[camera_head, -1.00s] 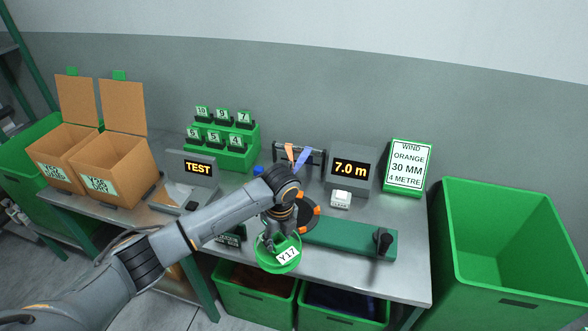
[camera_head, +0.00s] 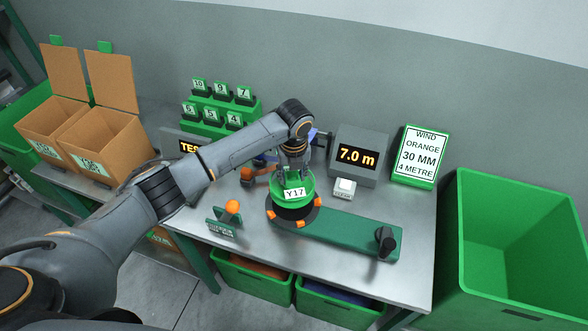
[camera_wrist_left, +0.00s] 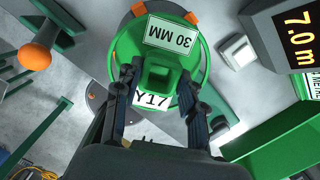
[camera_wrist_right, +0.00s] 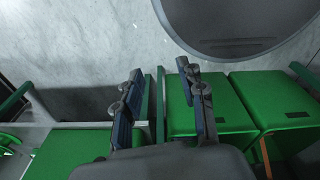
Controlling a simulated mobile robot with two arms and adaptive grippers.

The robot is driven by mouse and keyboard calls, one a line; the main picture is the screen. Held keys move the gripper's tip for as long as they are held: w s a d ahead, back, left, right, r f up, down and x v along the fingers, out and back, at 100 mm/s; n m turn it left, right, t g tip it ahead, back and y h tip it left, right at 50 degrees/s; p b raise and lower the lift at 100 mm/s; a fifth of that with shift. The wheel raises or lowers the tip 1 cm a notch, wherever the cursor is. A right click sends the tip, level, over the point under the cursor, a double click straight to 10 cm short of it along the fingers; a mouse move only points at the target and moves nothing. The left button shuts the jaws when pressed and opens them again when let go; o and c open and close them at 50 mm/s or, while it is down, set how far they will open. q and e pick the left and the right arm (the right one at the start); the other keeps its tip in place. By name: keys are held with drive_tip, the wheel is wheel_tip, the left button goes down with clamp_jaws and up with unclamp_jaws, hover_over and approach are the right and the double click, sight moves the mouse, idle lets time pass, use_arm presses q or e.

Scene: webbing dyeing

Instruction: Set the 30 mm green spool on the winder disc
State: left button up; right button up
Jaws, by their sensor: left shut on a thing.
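My left gripper (camera_head: 291,170) is shut on the green spool (camera_head: 308,188), which bears a Y17 tag. In the left wrist view the spool (camera_wrist_left: 130,48) also shows a 30 MM label, and both fingers (camera_wrist_left: 155,88) grip its hub. The spool is over the dark winder disc (camera_head: 296,214) with orange blocks on its rim. The head view does not clearly show whether the spool touches the disc. My right gripper (camera_wrist_right: 160,100) shows in the right wrist view with its fingers apart and nothing between them, away from the winder.
A green winder base with a black crank knob (camera_head: 385,238) runs right of the disc. An orange-knobbed stand (camera_head: 232,208) is left of it. The 7.0 m display (camera_head: 358,158), white button box (camera_head: 344,188) and order sign (camera_head: 420,156) stand behind. Green bins (camera_head: 515,235) flank the table.

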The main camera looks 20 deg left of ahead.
use_arm(q)
wheel_tip(320, 180, down, 2)
drive_tip(key=shift+f+b, duration=0.1)
drive_tip(key=shift+b, duration=0.75)
drive_tip(key=shift+w+f+b, duration=0.15)
drive_tip(key=shift+f+b, duration=0.65)
drive_tip(key=shift+b, duration=0.05)
drive_tip(key=shift+f+b, duration=0.25)
drive_tip(key=shift+b, duration=0.05)
drive_tip(key=shift+f, duration=0.5)
drive_tip(key=shift+f+b, duration=0.6)
drive_tip(key=shift+f, duration=0.1)
use_arm(e)
drive_tip(key=shift+s+a+f, duration=0.1)
drive_tip(key=shift+s+f, duration=0.1)
drive_tip(key=shift+f, duration=0.75)
drive_tip(key=shift+s+d+f, duration=0.1)
drive_tip(key=shift+s+f, duration=0.1)
drive_tip(key=shift+f, duration=0.7)
drive_tip(key=shift+s+a+f, duration=0.1)
drive_tip(key=shift+s+f, duration=0.1)
drive_tip(key=shift+f, duration=0.75)
drive_tip(key=shift+w+a, duration=0.1)
drive_tip(key=shift+w, duration=0.05)
use_arm(q)
drive_tip(key=o, duration=1.4)
use_arm(e)
drive_tip(key=shift+w, duration=0.2)
